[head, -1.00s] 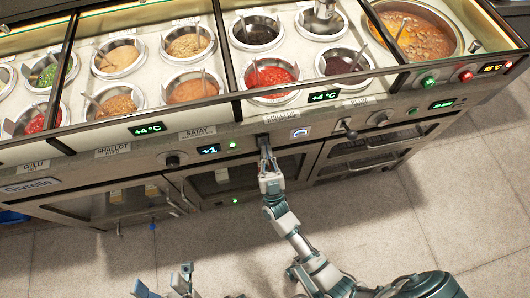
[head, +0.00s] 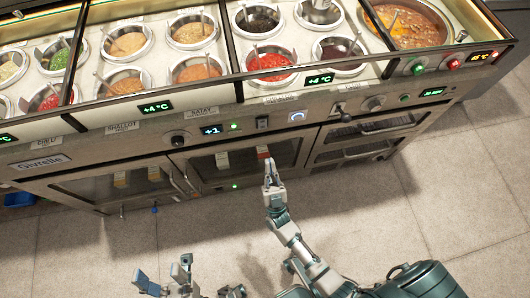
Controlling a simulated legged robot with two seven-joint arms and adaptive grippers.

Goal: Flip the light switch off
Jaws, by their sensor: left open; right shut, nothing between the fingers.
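A small dark rocker switch (head: 262,123) sits on the front panel of the steel sauce counter, between a green lamp and a lit round button. It looks like the light switch; its position is too small to tell. My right gripper (head: 269,164) is shut and empty, below the switch and apart from it, in front of the glass door in this view. My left gripper (head: 166,268) is open and empty, low in the picture, away from the counter.
The counter (head: 100,151) holds several sauce wells behind a glass edge. A black knob (head: 178,140) and a "+1" display (head: 211,131) are left of the switch. The round button (head: 297,116) and a lever (head: 346,116) are right of it. The floor (head: 440,190) in front is clear.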

